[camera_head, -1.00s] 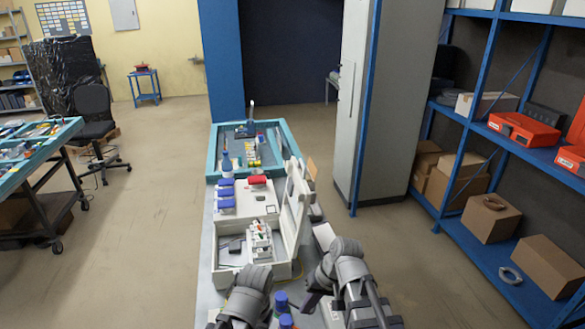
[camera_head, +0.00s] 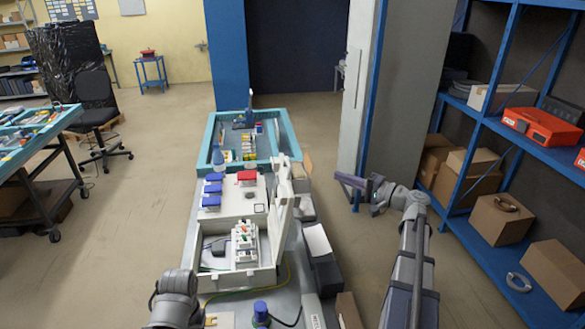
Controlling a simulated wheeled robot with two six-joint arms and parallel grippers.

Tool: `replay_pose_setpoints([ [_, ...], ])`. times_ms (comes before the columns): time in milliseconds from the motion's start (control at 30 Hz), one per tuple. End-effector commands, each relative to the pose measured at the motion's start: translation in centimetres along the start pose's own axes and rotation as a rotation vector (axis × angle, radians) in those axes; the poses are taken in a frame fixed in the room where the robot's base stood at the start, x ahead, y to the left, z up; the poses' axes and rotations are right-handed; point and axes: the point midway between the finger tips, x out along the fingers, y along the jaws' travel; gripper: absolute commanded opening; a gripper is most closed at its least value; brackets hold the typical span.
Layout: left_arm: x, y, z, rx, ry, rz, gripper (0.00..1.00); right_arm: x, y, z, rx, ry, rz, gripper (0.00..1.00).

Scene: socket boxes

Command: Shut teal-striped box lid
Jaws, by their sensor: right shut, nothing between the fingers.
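A pale grey socket box (camera_head: 272,283) stands open on the long bench, with switches and sockets inside. Its lid (camera_head: 283,215) stands up along the box's right side. I cannot make out a teal stripe on it from this angle. My right gripper (camera_head: 342,180) is shut and empty. It is in the air to the right of the lid, apart from it, with its fingers pointing left. My left arm comes in at the bottom left beside the box's front; its gripper is not in view.
Behind the open box is a white box (camera_head: 236,203) with blue and red sockets on top, then a teal tray (camera_head: 207,150) of parts. A dark block (camera_head: 328,278) and a blue-capped bottle (camera_head: 261,312) stand near. A blue shelf rack (camera_head: 478,105) is at the right.

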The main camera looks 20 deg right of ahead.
Motion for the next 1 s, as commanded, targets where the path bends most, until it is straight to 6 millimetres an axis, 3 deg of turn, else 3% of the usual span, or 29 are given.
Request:
replay_pose_setpoints([
  [267, 0.0, 0.0, 0.0, 0.0, 0.0, 0.0, 0.5, 2.2, 0.0, 0.1, 0.0, -0.005, 0.001, 0.0],
  [700, 0.2, 0.0, 0.0, 0.0, 0.0, 0.0, 0.5, 10.7, 0.1, 0.5, 0.0, -0.006, 0.003, 0.0],
  [1000, 0.2, 0.0, 0.0, 0.0, 0.0, 0.0, 0.5, 12.7, 0.1, 2.8, 0.0, -0.003, 0.003, 0.0],
])
